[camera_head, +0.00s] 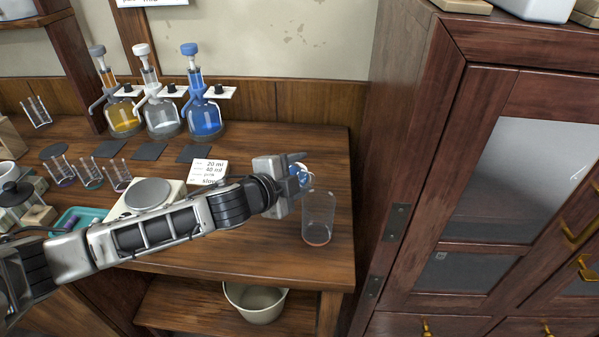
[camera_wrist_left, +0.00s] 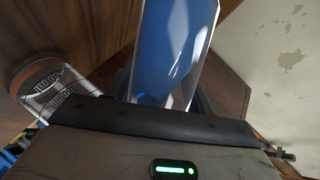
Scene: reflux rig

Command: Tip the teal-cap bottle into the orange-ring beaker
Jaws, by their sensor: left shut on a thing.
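My left gripper (camera_head: 297,177) reaches over the right part of the bench and is shut on a small glass bottle (camera_head: 304,172). The bottle is mostly hidden by the jaws in the head view. In the left wrist view the bottle (camera_wrist_left: 175,45) is large and close, with blue in its glass; no teal cap can be made out. The clear beaker (camera_head: 318,212) with an orange ring at its base stands upright on the bench, just right of and below the gripper in the picture. The beaker also shows in the left wrist view (camera_wrist_left: 50,85), left of the bottle. My right gripper is out of view.
Three dispenser bottles, yellow (camera_head: 123,117), clear (camera_head: 162,120) and blue (camera_head: 205,118), stand at the back. A hotplate or scale (camera_head: 148,193) and a label card (camera_head: 207,171) lie under or behind my arm. A tall wooden cabinet (camera_head: 400,150) bounds the right side. A bin (camera_head: 255,303) sits below.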

